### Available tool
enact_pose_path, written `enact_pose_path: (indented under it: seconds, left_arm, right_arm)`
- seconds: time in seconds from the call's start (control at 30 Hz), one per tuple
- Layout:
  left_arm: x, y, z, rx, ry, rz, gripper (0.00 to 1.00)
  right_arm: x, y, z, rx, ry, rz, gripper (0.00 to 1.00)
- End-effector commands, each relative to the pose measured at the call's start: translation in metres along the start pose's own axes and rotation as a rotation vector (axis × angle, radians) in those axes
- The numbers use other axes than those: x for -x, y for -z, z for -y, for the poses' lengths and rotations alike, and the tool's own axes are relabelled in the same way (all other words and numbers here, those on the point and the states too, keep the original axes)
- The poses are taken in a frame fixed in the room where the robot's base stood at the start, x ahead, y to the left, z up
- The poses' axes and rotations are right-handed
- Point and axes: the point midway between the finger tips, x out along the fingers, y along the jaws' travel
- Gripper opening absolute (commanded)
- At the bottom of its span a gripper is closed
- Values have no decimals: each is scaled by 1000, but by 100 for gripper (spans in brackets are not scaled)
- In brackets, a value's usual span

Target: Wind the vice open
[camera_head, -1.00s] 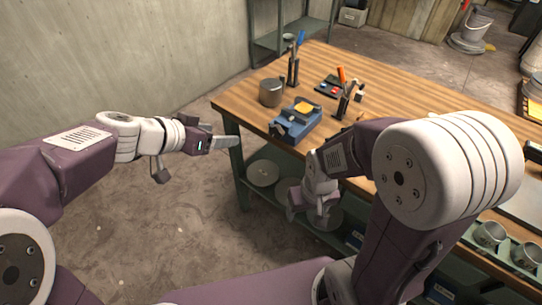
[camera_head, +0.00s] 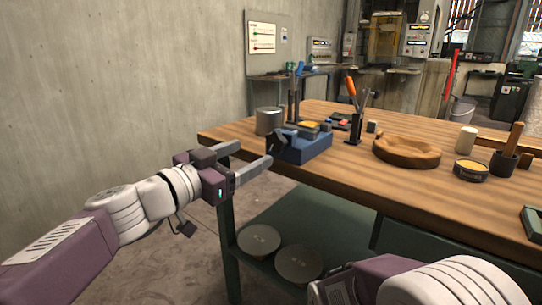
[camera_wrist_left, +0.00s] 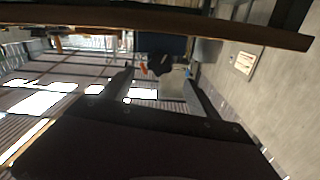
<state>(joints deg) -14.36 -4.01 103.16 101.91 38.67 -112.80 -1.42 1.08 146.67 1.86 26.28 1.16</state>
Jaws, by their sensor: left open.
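The blue vice (camera_head: 306,148) sits at the near left corner of the workbench. A dark knob or handle (camera_head: 276,144) is on its left end. A yellow-topped piece (camera_head: 303,125) shows at the vice's top; I cannot tell if it is clamped. My left gripper (camera_head: 242,158) is open and empty, just left of the vice, its fingers pointing toward the handle. In the left wrist view the dark handle (camera_wrist_left: 160,66) shows between and beyond the open fingers (camera_wrist_left: 158,90), apart from them. My right gripper is out of view; only part of that arm shows at the bottom right.
The wooden bench (camera_head: 420,195) has a grey can (camera_head: 269,121) behind the vice. Round discs (camera_head: 259,240) lie on the lower shelf. Floor left of the bench is clear.

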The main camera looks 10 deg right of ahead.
Motion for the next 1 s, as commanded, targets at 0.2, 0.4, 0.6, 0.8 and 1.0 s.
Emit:
enact_pose_path:
  seconds: [0.2, 0.4, 0.6, 0.8, 1.0]
  left_arm:
    - [-44, 0, -1, 2, -3, 4, 70]
    - [-77, 0, 0, 1, -1, 3, 70]
    - [-86, -1, 0, 0, 2, 3, 70]
    - [-86, -1, 0, 0, 2, 3, 59]
    - [-85, -1, 0, 0, 2, 3, 8]
  right_arm:
    - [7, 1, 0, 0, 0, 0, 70]
    - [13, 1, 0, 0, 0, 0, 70]
    - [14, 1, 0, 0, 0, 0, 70]
    - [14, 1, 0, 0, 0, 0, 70]
    - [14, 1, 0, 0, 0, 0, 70]
